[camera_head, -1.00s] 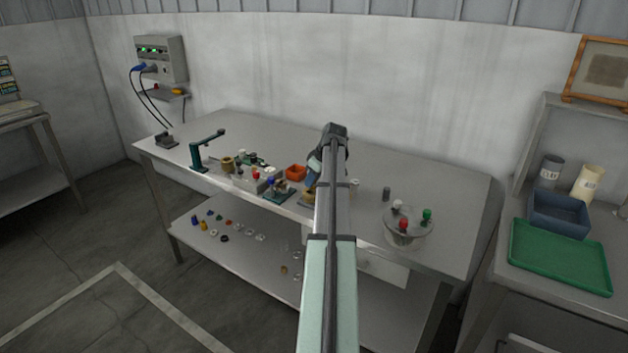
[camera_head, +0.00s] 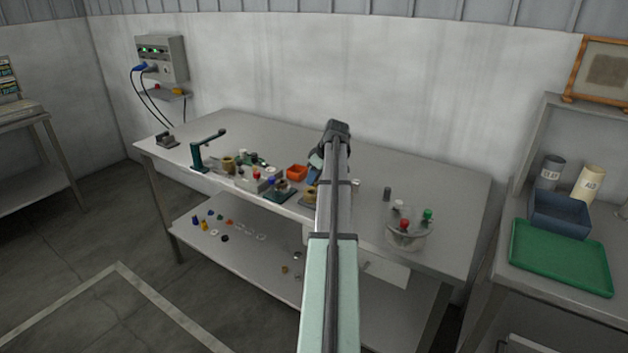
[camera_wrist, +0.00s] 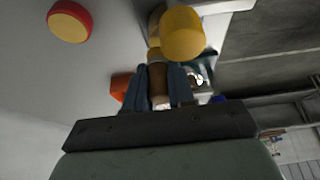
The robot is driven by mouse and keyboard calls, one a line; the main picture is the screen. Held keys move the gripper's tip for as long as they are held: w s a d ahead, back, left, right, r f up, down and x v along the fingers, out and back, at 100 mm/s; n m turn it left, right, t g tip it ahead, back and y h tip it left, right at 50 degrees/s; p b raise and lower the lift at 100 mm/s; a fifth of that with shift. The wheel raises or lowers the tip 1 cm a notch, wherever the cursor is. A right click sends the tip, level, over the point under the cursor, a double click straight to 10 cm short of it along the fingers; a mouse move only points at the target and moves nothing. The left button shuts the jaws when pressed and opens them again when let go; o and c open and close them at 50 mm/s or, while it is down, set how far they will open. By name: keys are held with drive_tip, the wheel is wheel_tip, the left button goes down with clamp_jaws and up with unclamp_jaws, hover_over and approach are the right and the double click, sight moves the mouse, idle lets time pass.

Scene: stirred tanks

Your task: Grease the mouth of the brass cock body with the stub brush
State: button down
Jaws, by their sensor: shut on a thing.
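My gripper (camera_wrist: 157,88) is shut on a tan-brown upright piece (camera_wrist: 158,78), which looks like the stub brush's handle. Its bristle end cannot be made out. Just beyond the fingertips in the wrist view is a yellow cylinder (camera_wrist: 183,36), with a tan part beside it. I cannot tell whether these touch the brush or which is the brass cock body. In the head view a brassy piece (camera_head: 283,187) sits on a dark green base, and another (camera_head: 309,196) is partly hidden by my arm. My gripper (camera_head: 316,170) is mostly hidden behind my arm there.
An orange bin (camera_head: 297,172) stands left of my gripper. A red-and-yellow round thing (camera_wrist: 70,20) shows in the wrist view. A green hand press (camera_head: 199,154) stands farther left. A round stand with coloured knobs (camera_head: 405,240) is at right. The bench's back is clear.

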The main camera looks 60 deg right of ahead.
drive_tip(key=shift+r, duration=2.35)
drive_tip(key=shift+r, duration=0.15)
drive_tip(key=shift+r, duration=1.4)
drive_tip(key=shift+w, duration=0.1)
